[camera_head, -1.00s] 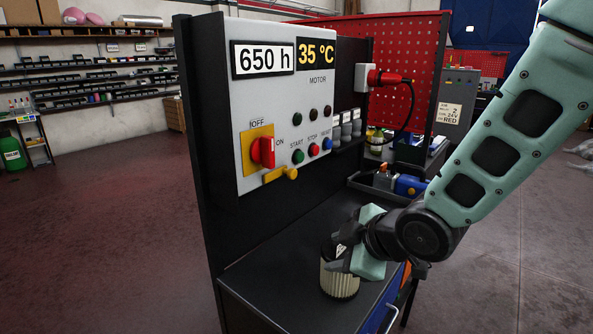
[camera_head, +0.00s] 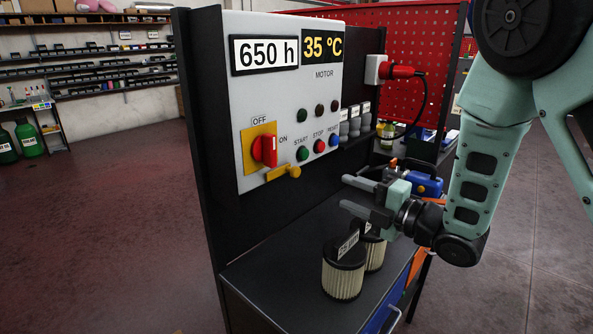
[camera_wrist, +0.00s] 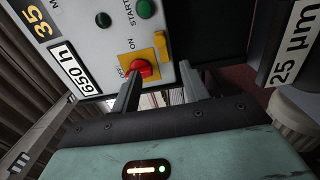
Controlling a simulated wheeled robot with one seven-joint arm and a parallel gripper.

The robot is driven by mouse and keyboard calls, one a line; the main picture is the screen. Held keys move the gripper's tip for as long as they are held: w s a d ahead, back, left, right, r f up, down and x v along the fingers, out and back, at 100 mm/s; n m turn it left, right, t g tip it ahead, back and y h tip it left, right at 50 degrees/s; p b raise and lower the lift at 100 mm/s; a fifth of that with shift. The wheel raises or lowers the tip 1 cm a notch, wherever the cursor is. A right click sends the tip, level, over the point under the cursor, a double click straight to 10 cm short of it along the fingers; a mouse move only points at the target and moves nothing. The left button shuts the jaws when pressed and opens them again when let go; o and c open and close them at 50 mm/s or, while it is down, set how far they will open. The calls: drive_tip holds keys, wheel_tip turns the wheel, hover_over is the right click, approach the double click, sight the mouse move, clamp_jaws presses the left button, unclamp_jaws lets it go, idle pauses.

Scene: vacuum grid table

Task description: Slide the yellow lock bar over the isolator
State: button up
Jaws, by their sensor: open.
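The yellow lock bar (camera_head: 277,174) lies along the lower edge of the control panel, with a round yellow knob (camera_head: 293,171) at its right end. It sits below the isolator (camera_head: 265,150), a red handle on a yellow plate, and does not cover it. The handle stands upright, toward OFF. The wrist view shows the isolator (camera_wrist: 145,69) and the lock bar (camera_wrist: 160,42) ahead, beyond the fingers. My gripper (camera_head: 346,192) is open and empty, its fingers pointing left toward the panel, to the right of and slightly lower than the bar in the picture.
Two pleated filters stand on the dark bench under my gripper; the front one (camera_head: 343,275) is labelled 25 µm. A bin with a blue tool (camera_head: 424,185) lies behind. A red plug with a cable (camera_head: 402,72) is at the panel's right.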

sight(298, 173)
drive_tip(key=p+x, duration=0.4)
drive_tip(key=x, duration=1.1)
drive_tip(key=shift+w+a, duration=0.25)
drive_tip(key=shift+a, duration=0.1)
